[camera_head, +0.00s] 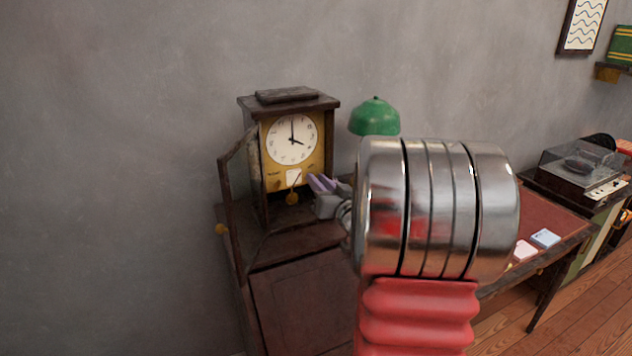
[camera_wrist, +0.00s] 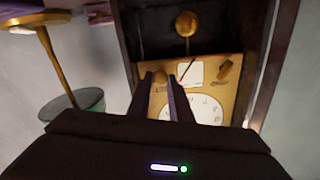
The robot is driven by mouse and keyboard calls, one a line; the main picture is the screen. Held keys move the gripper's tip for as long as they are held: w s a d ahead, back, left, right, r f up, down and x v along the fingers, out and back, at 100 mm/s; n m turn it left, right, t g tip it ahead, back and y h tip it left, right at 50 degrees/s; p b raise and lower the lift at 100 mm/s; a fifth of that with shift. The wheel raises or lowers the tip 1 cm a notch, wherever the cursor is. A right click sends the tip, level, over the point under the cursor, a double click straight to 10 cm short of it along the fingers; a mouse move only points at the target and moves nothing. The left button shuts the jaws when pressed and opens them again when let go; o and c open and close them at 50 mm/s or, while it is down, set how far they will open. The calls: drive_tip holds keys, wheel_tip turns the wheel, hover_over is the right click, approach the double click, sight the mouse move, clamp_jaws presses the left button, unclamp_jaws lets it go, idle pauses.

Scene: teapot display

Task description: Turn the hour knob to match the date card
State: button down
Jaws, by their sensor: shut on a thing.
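The clock (camera_head: 316,118) is a dark wooden case with a brass-coloured front. Its white dial (camera_head: 305,148) shows about four o'clock, the long hand straight up. Below the dial is a small pale card (camera_head: 293,177), also in the wrist view (camera_wrist: 196,70); its writing is unreadable. My gripper (camera_head: 322,183) reaches in from the right. The wrist view is upside down: my gripper (camera_wrist: 162,82) is shut on the brass knob (camera_wrist: 160,74) right of the card in the head view. The other knob (camera_wrist: 225,69) is free. I cannot read their labels.
The glass door (camera_head: 241,190) stands open on the left. A brass pendulum bob (camera_head: 292,198) hangs below the card, also in the wrist view (camera_wrist: 186,23). A green lamp (camera_head: 375,118) stands right of the clock. My arm hides much of the desk (camera_head: 560,218).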

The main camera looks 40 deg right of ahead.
drive_tip(key=shift+a, duration=0.1)
drive_tip(key=c, duration=1.6)
unclamp_jaws()
drive_tip(key=shift+c, duration=0.2)
drive_tip(key=shift+s, duration=0.1)
drive_tip(key=v, duration=1.3)
drive_tip(key=shift+s+a, duration=0.15)
drive_tip(key=shift+s, duration=0.15)
drive_tip(key=shift+r, duration=0.1)
